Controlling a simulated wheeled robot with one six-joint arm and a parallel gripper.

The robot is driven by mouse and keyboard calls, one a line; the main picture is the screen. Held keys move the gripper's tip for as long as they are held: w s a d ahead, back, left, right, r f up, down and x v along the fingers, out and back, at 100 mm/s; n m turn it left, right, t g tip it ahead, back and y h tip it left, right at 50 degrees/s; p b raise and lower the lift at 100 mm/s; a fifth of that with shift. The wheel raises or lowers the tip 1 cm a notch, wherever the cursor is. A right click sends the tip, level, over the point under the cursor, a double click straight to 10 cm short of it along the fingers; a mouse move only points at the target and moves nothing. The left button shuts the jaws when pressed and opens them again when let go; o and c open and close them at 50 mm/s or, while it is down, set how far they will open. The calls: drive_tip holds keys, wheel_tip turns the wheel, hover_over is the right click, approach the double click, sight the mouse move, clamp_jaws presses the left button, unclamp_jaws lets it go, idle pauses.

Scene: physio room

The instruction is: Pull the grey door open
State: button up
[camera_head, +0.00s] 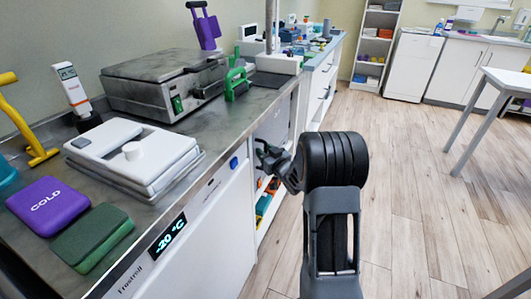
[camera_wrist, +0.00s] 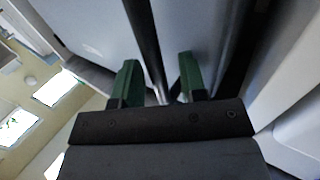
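A grey door panel (camera_head: 274,124) shows under the counter, just behind my gripper (camera_head: 266,158) in the head view. In the wrist view, grey panel surface (camera_wrist: 95,30) fills the upper middle. A dark, narrow upright strip (camera_wrist: 147,45) runs down it towards the space between my fingers; I cannot tell whether it is a handle or a gap. My gripper's two green fingers (camera_wrist: 160,82) are apart, with the strip's lower end between them and no visible contact. My arm hides part of the cabinet front in the head view.
A white freezer front with a -20 °C display (camera_head: 167,236) stands left of the gripper. An open shelf with coloured items (camera_head: 264,205) lies below it. The steel counter (camera_head: 185,135) holds a lidded box, cold packs and devices.

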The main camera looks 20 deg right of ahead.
drive_tip(key=shift+c, duration=0.2)
clamp_jaws()
drive_tip(key=shift+s+d, duration=0.1)
